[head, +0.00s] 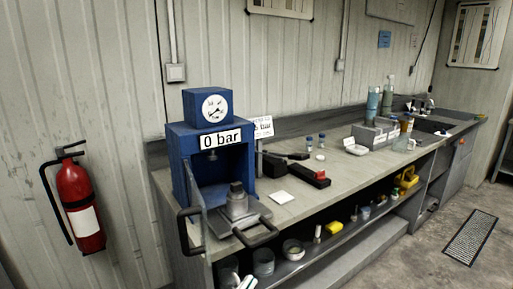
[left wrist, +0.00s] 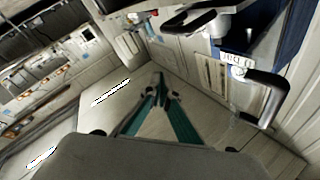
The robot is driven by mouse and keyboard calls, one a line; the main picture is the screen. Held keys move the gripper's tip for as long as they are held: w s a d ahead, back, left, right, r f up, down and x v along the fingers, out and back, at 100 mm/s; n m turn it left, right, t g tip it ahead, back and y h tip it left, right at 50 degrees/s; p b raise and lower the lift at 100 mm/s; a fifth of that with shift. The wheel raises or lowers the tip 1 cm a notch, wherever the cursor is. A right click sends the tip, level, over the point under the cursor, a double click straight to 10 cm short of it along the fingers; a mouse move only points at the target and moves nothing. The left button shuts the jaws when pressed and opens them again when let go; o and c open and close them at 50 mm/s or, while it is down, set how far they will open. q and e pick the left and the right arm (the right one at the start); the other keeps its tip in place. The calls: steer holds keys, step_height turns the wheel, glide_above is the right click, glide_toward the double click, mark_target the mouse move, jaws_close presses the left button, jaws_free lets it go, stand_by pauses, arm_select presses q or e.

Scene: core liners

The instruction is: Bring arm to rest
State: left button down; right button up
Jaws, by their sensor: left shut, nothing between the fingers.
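My left gripper (left wrist: 160,80) shows in the left wrist view. Its two teal-green fingers come together at the tips, with nothing between them. It is apart from the blue press, whose dark handle (left wrist: 268,95) stands to the right of the fingers in that view. I cannot make out either gripper in the head view. My right gripper is in no view. In the head view the blue press (head: 180,150) stands at the near end of the bench, with a gauge on top and a "0 bar" sign. A grey metal piece (head: 237,203) sits at its front.
The long bench (head: 330,185) runs back along the wall. Bottles stand farther back. A red fire extinguisher (head: 80,205) hangs at left. Floor at the right is open around a grate (head: 471,237).

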arm_select(q)
steer(key=s+a+f+n+g+y, duration=0.2)
steer(key=s+a+f, duration=0.3)
steer(key=f, duration=0.4)
steer(key=s+a+f+n+g+y, duration=0.2)
steer(key=s+a+f, duration=0.4)
steer(key=f, duration=0.4)
steer(key=s+a+f+n+g+y, duration=0.2)
steer(key=s+a+f+n+y, duration=0.1)
steer(key=a+f, duration=0.4)
step_height(320, 180, down, 2)
steer(key=s+n, duration=0.1)
steer(key=s, duration=0.1)
steer(key=shift+s+f+n+g, duration=0.25)
steer(key=shift+s+n+g, duration=0.05)
steer(key=shift+s+g, duration=0.1)
